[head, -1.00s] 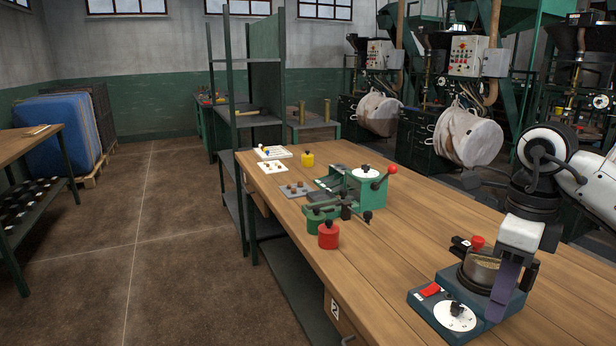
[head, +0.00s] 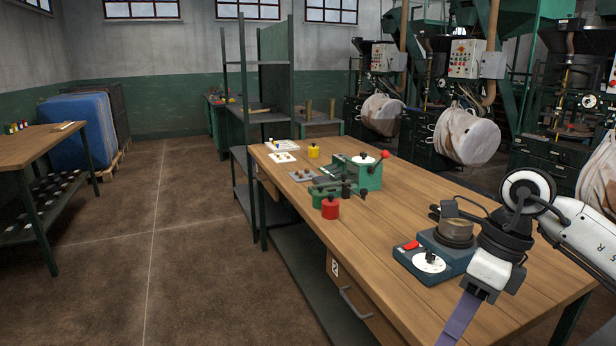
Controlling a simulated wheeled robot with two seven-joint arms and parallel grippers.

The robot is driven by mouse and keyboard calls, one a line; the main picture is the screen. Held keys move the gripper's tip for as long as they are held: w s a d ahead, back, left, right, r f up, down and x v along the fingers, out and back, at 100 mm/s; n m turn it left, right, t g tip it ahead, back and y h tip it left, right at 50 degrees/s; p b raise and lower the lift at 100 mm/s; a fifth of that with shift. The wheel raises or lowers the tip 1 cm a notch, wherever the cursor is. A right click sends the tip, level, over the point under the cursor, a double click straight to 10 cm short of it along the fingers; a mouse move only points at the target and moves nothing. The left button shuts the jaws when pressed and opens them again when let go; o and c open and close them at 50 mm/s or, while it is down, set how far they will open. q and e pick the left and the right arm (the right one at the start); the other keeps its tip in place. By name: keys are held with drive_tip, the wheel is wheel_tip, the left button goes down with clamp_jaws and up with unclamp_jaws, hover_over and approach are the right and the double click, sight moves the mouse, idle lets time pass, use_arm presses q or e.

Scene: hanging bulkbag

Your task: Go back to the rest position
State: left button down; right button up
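My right arm comes in from the right over the workbench (head: 385,255). Its gripper (head: 461,318) hangs down past the near bench edge, with a purple finger low in the picture. I cannot tell whether a second finger lies behind it, and I see nothing held in it. The gripper is apart from the blue device (head: 440,262), which has a round metal cup (head: 456,232), a white dial (head: 428,262) and a red switch (head: 411,245). My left gripper is not in view.
On the bench stand a red pot (head: 330,208), a green press (head: 363,174) with a red ball handle, a yellow pot (head: 314,151) and small trays (head: 302,175). A drawer handle (head: 355,303) sticks out in front. Open floor (head: 190,255) lies left.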

drive_tip(key=s+a+f+g+y, duration=0.1)
drive_tip(key=s+a+f+y, duration=0.2)
drive_tip(key=a, duration=0.5)
drive_tip(key=s+a+g+y, duration=0.15)
drive_tip(key=a+y, duration=0.25)
drive_tip(key=a, duration=0.4)
drive_tip(key=s+a+r+m+t+y, duration=0.2)
drive_tip(key=a+r+m+t+y, duration=0.25)
drive_tip(key=a+m+y, duration=0.4)
drive_tip(key=w+d+f+m+t+h, duration=0.2)
drive_tip(key=w+d+m+t, duration=0.1)
drive_tip(key=m+t, duration=0.5)
drive_tip(key=w+d+f+m+t+h, duration=0.25)
drive_tip(key=m+t, duration=0.35)
drive_tip(key=m, duration=0.4)
drive_tip(key=s+d+f+m+h, duration=0.1)
drive_tip(key=d+f+m+h, duration=0.25)
drive_tip(key=f+m, duration=0.2)
drive_tip(key=s+d+f+m+h, duration=0.1)
drive_tip(key=d+f+m+h, duration=0.25)
drive_tip(key=f, duration=0.25)
drive_tip(key=s+d+f+m+g+h, duration=0.2)
drive_tip(key=s+f+m+g, duration=0.1)
drive_tip(key=s+f, duration=0.5)
drive_tip(key=s+d+f+m+g+h, duration=0.2)
drive_tip(key=s+f+m, duration=0.3)
drive_tip(key=s+f, duration=0.4)
drive_tip(key=shift+d+f+g+h, duration=0.3)
drive_tip(key=shift+d+f+g, duration=0.35)
drive_tip(key=shift+f+g, duration=0.25)
